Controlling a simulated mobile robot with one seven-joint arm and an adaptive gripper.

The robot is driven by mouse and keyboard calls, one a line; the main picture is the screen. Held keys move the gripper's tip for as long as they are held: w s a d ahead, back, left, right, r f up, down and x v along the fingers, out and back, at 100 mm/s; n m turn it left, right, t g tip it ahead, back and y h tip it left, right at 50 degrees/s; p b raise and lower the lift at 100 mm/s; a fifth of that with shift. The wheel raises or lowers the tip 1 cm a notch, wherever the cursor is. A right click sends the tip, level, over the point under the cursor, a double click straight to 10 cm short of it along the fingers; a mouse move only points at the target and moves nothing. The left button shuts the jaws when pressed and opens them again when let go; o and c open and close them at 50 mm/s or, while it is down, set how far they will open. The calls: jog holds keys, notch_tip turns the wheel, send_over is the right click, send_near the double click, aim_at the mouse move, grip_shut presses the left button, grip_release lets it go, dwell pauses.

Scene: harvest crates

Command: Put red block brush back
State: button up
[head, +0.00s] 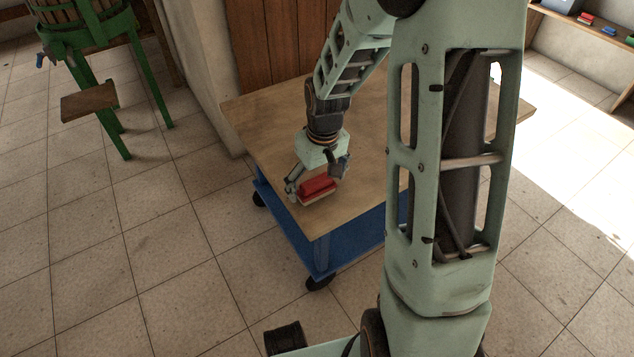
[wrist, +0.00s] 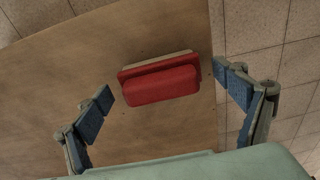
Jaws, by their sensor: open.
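The red block brush (head: 318,187) lies near the edge of the wooden table top (head: 262,122), with its pale bristle side showing along one long edge. In the wrist view the brush (wrist: 161,84) lies between the two blue-padded fingers, with its ends towards them. My gripper (head: 319,180) is open around the brush, and in the wrist view the open fingers (wrist: 166,88) show a gap on each side of it. I cannot tell the exact height of the fingertips above the table.
The table is a cart with a blue lower shelf (head: 290,232) and black casters. A green-legged wooden press (head: 85,40) stands at the left. A wall shelf (head: 579,24) at the upper right holds small red and blue things. The table top around the brush is clear.

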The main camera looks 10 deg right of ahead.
aim_at(320, 192)
notch_tip(320, 192, up, 12)
jog(key=s+p, duration=0.1)
jog(key=p, duration=0.4)
jog(key=shift+s+d+r, duration=0.15)
jog(key=shift+s+d, duration=0.05)
jog(key=shift+d, duration=0.05)
